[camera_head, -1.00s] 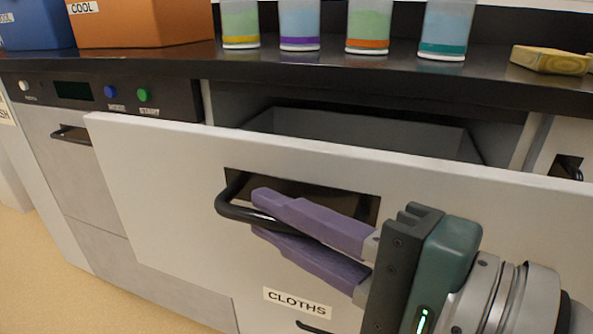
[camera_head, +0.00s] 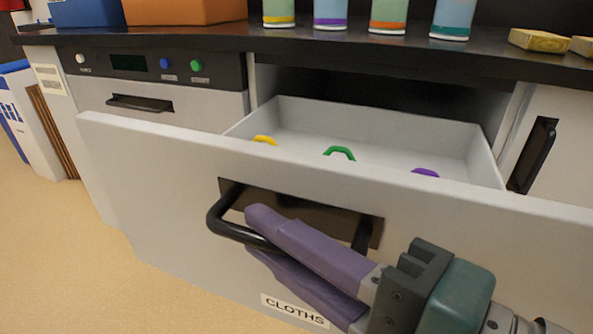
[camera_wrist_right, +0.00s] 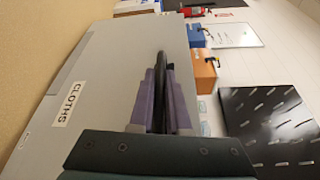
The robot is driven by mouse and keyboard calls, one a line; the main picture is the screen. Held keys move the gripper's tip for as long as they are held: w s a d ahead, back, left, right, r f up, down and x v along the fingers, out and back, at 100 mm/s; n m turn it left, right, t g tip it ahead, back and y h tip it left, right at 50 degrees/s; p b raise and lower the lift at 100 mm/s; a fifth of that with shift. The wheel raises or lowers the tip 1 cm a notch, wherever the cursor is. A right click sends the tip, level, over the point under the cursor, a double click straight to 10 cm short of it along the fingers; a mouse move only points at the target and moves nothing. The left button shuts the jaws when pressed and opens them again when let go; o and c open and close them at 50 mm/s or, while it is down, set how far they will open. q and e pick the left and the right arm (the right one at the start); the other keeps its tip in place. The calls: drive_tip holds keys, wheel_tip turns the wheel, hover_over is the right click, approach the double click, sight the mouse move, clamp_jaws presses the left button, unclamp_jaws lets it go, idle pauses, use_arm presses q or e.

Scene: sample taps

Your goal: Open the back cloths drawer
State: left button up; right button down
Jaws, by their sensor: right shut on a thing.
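The cloths drawer (camera_head: 150,165) has a pale grey front and stands well out from under the counter. Its label reads CLOTHS (camera_head: 295,310), and the label also shows in the right wrist view (camera_wrist_right: 62,110). My right gripper (camera_head: 252,233), with purple fingers, is shut on the drawer's black bar handle (camera_head: 228,228). In the right wrist view the handle (camera_wrist_right: 160,62) runs between the fingers. Inside the drawer, the tops of a yellow thing (camera_head: 265,140), a green thing (camera_head: 340,152) and a purple thing (camera_head: 425,172) show; the front hides the rest. My left gripper is not in view.
The dark counter (camera_head: 330,45) above holds several cups (camera_head: 388,15), an orange box (camera_head: 185,10) and yellow blocks (camera_head: 540,40). Left of the drawer is a panel with buttons (camera_head: 165,63). Another black handle (camera_head: 532,155) is at right. The floor (camera_head: 60,230) at left is clear.

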drive_tip(key=shift+s, duration=0.15)
idle(0.3)
drive_tip(key=c, duration=0.9)
unclamp_jaws()
drive_tip(key=shift+b+v, duration=1.15)
drive_tip(key=shift+v, duration=3.8)
